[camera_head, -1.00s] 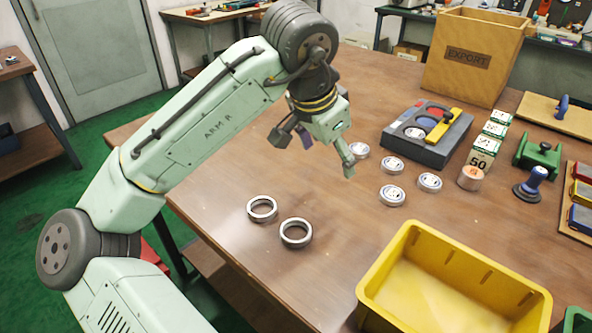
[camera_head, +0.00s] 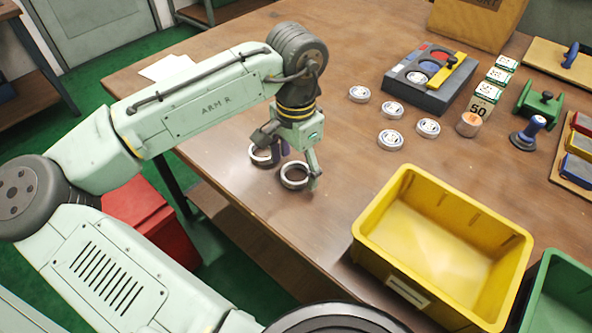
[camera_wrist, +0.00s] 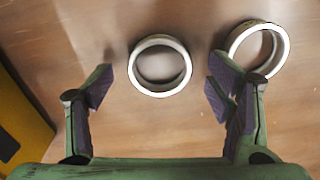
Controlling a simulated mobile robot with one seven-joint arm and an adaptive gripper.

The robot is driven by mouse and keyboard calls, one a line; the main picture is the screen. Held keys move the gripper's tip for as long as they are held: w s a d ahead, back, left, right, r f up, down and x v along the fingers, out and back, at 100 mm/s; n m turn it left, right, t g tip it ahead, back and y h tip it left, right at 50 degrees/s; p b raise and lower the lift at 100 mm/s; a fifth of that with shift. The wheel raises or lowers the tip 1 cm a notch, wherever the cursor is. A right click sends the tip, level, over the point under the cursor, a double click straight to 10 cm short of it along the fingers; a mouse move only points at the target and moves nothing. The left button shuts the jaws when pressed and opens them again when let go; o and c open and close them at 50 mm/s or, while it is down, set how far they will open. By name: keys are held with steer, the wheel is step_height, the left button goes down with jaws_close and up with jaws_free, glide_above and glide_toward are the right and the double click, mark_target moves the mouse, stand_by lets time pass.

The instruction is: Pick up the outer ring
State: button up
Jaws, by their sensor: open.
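Two metal rings lie flat on the wooden table. One ring (camera_head: 294,187) is nearer the yellow bin; it also shows in the wrist view (camera_wrist: 133,66), left of centre. The other ring (camera_head: 261,164) lies just beside it and shows at the upper right of the wrist view (camera_wrist: 286,50). They look much alike, and I cannot tell which is the outer ring. My gripper (camera_head: 290,160) is open and empty, pointing down over the rings. In the wrist view its fingers (camera_wrist: 160,88) stand wide apart, on either side of the first ring. The right finger partly overlaps the second ring.
A yellow bin (camera_head: 372,205) stands at the table's front edge, right of the rings, with a green bin (camera_head: 548,300) beyond it. Several small discs (camera_head: 390,139) and a dark grey tray (camera_head: 435,101) sit farther back. The table between rings and discs is clear.

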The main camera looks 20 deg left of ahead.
steer(key=shift+f, duration=0.5)
steer(key=c, duration=1.3)
steer(key=shift+r, duration=0.1)
steer(key=shift+r, duration=0.45)
step_height(320, 180, up, 2)
steer(key=shift+r+b, duration=0.1)
steer(key=shift+b, duration=0.3)
steer(key=w+a+b, duration=0.1)
steer(key=a, duration=0.4)
steer(key=w+a+r+b, duration=0.1)
steer(key=a, duration=0.4)
steer(key=w+a, duration=0.1)
steer(key=a, duration=0.4)
steer(key=shift+w+a+r+b, duration=0.25)
steer(key=shift+a+r+b, duration=0.05)
steer(key=shift+r+b, duration=0.1)
